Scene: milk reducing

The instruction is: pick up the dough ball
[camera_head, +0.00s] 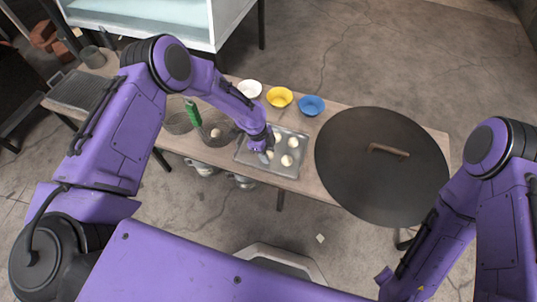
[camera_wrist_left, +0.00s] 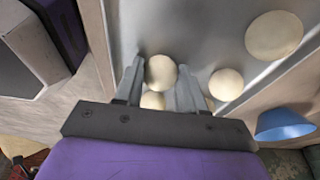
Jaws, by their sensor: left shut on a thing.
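Several pale round dough balls lie on the grey metal tray (camera_head: 247,157) on the table in the head view, one at its front right (camera_head: 287,160). My left gripper (camera_head: 265,154) reaches down over the tray's left side. In the left wrist view, its grey fingers (camera_wrist_left: 160,84) are shut on a dough ball (camera_wrist_left: 160,72). Another dough ball (camera_wrist_left: 152,100) shows between the fingers, closer to the gripper's base. Two more dough balls lie to the right, one beside the right finger (camera_wrist_left: 226,84) and one farther off (camera_wrist_left: 273,36). My right gripper is not visible.
A bowl with a pale ball (camera_head: 215,132) stands left of the tray, beside a green bottle (camera_head: 192,112). White (camera_head: 250,88), yellow (camera_head: 279,96) and blue (camera_head: 311,105) bowls stand behind the tray. A large dark round lid (camera_head: 375,185) covers the table's right part.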

